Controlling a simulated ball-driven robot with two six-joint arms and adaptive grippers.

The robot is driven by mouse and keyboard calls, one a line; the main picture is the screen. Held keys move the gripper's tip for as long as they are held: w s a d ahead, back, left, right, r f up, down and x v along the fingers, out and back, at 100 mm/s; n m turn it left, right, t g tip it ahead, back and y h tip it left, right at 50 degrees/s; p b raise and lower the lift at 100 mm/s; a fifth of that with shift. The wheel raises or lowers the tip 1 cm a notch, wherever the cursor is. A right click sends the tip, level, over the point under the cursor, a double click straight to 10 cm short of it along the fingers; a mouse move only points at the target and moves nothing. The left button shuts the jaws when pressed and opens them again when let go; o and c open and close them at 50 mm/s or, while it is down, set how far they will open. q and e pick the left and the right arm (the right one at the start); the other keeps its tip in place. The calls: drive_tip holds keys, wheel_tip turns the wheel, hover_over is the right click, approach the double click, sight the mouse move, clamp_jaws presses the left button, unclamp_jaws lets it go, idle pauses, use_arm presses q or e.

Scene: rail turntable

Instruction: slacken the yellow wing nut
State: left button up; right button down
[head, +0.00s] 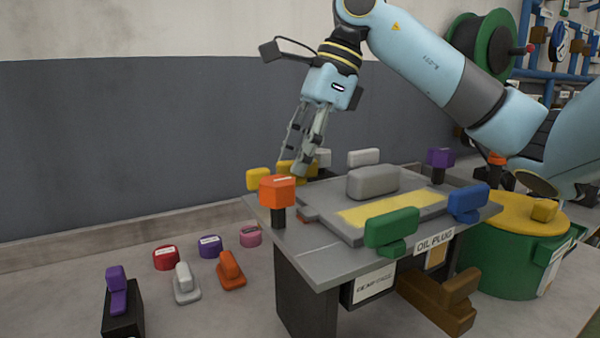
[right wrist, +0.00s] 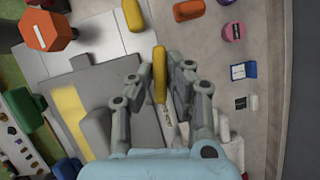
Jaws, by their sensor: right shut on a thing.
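A long yellow wing nut (right wrist: 160,75) stands between the fingertips of my right gripper (right wrist: 160,88) in the right wrist view. The gripper is shut on it. In the head view my right gripper (head: 304,168) reaches down from above to the far left edge of the grey table, and yellow of the wing nut (head: 286,166) shows beside its fingertips. The fingers hide part of it there. A second yellow piece (head: 258,179) is just left of it; it also shows in the right wrist view (right wrist: 188,10). My left gripper is not in view.
An orange hexagonal knob (head: 277,190) stands close in front. The table (head: 310,255) carries a grey block (head: 373,182), a green handle (head: 392,228), a blue handle (head: 468,202) and a purple knob (head: 440,158). Several coloured pieces lie on the floor at left. A green drum (head: 500,262) stands right.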

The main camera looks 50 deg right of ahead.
drive_tip(key=shift+n+g+y+b, duration=0.3)
drive_tip(key=shift+n+b, duration=0.2)
drive_tip(key=shift+n, duration=0.5)
drive_tip(key=c, duration=1.3)
unclamp_jaws()
